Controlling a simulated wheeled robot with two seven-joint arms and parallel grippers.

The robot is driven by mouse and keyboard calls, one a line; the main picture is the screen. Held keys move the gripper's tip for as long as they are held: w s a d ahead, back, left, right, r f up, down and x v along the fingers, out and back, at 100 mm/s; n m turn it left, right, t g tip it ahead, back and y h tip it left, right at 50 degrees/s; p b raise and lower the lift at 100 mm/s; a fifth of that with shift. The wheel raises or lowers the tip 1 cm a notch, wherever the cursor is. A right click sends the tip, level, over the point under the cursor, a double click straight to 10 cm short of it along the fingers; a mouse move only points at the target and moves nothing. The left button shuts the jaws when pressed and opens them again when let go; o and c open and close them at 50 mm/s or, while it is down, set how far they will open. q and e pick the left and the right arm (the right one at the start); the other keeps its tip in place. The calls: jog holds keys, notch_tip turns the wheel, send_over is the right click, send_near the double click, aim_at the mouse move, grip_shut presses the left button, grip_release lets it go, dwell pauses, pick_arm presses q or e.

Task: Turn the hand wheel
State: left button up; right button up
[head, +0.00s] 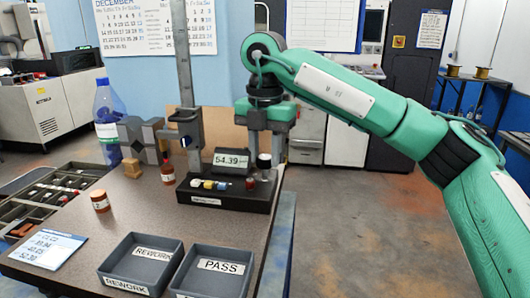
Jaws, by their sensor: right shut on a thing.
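A black bench instrument (225,197) stands on the table, with a tall metal column (184,60) at its left and a display (231,161) reading 54.39. What looks like the hand wheel, a small dark knob (264,160), sits at the right end of the instrument. My right gripper (266,148) comes in from the right and points down there, shut on this knob. Its fingers are small and dark, so the exact contact is hard to see. My left gripper is not in view.
Two grey trays, marked REWORK (140,264) and PASS (213,272), lie at the table's front. Clear tabletop lies between the trays and the instrument.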

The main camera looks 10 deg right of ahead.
jog(key=shift+r, duration=0.1)
dwell(0.4)
jog(key=o, duration=0.9)
jog(key=shift+o, duration=0.4)
